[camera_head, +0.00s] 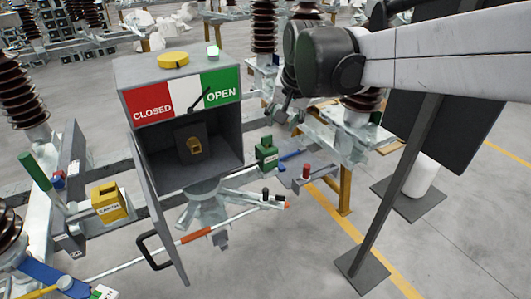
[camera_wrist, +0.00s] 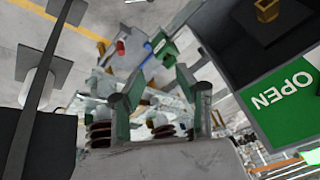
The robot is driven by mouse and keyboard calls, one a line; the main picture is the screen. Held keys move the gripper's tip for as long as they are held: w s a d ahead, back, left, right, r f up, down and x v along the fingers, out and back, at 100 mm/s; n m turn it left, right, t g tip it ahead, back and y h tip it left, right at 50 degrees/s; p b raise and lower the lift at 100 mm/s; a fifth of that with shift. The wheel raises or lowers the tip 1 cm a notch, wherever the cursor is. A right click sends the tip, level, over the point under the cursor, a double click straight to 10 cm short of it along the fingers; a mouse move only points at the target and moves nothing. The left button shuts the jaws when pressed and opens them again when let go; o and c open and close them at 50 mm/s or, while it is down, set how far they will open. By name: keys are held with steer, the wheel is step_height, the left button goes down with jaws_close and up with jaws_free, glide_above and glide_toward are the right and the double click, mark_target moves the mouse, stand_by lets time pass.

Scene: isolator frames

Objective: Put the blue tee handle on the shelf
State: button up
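A small blue bar (camera_head: 290,155), which may be the blue tee handle, lies beside a green block (camera_head: 266,153) to the right of the grey cabinet. Blue also shows beside the green block in the wrist view (camera_wrist: 158,43); its full shape is too small to tell. My gripper (camera_head: 281,108) is above and behind that spot. In the wrist view its two fingers (camera_wrist: 153,88) are spread apart with nothing between them. A narrow grey ledge (camera_head: 300,182) carries a red knob; I cannot tell whether it is the shelf.
The open-fronted cabinet (camera_head: 124,80) has a CLOSED/OPEN sign and an open door with a black handle. A yellow EARTH block (camera_head: 108,202), another blue bar (camera_head: 45,274) and brown insulators stand at left. A dark panel on a post (camera_head: 398,190) stands at right. Floor shows at lower right.

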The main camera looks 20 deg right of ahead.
steer(key=s+a+f+n+t, duration=0.1)
steer(key=s+a+f+n, duration=0.1)
steer(key=s, duration=0.7)
steer(key=s+a+f+n+t, duration=0.1)
steer(key=s+a+f+n, duration=0.1)
steer(key=s, duration=0.7)
steer(key=shift+a+f+n, duration=0.25)
steer(key=shift+f+n, duration=0.2)
steer(key=shift+n, duration=0.35)
steer(key=shift+s, duration=0.1)
